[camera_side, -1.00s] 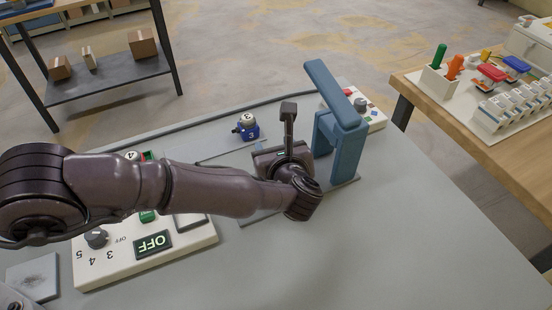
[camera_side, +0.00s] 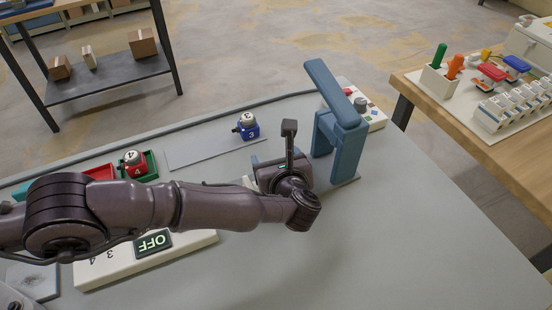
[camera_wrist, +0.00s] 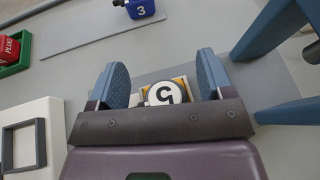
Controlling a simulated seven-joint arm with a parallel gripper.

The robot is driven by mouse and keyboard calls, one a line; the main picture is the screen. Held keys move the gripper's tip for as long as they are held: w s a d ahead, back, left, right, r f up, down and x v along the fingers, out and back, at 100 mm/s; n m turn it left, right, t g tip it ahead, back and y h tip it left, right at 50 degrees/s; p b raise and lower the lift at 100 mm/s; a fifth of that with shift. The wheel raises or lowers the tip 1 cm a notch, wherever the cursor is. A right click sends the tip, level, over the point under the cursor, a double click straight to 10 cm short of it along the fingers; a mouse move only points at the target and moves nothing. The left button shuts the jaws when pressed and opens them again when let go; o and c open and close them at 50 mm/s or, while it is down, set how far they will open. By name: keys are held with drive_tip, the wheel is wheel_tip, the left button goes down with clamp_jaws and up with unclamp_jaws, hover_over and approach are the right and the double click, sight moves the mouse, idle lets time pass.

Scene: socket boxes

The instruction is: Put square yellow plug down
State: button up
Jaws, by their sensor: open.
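The square yellow plug (camera_wrist: 165,92) shows in the wrist view between my fingers, its top a white disc with a black 5. It is over a grey plate (camera_wrist: 172,72); its underside is hidden, so contact is unclear. My gripper (camera_wrist: 162,80) is open, with one blue finger on each side of the plug and gaps between. In the side view my gripper (camera_side: 256,172) is mostly hidden behind my wrist, left of the blue stand. Only a pale sliver that may be the plug shows there.
The blue stand (camera_side: 347,140) rises close to the right of my gripper. A blue plug marked 3 (camera_side: 247,126) and a red plug (camera_side: 133,163) in a green tray stand behind. A panel reading OFF (camera_side: 195,246) lies front left. The table's right front is clear.

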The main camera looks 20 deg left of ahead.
drive_tip(key=shift+r, duration=0.2)
drive_tip(key=v, duration=1.2)
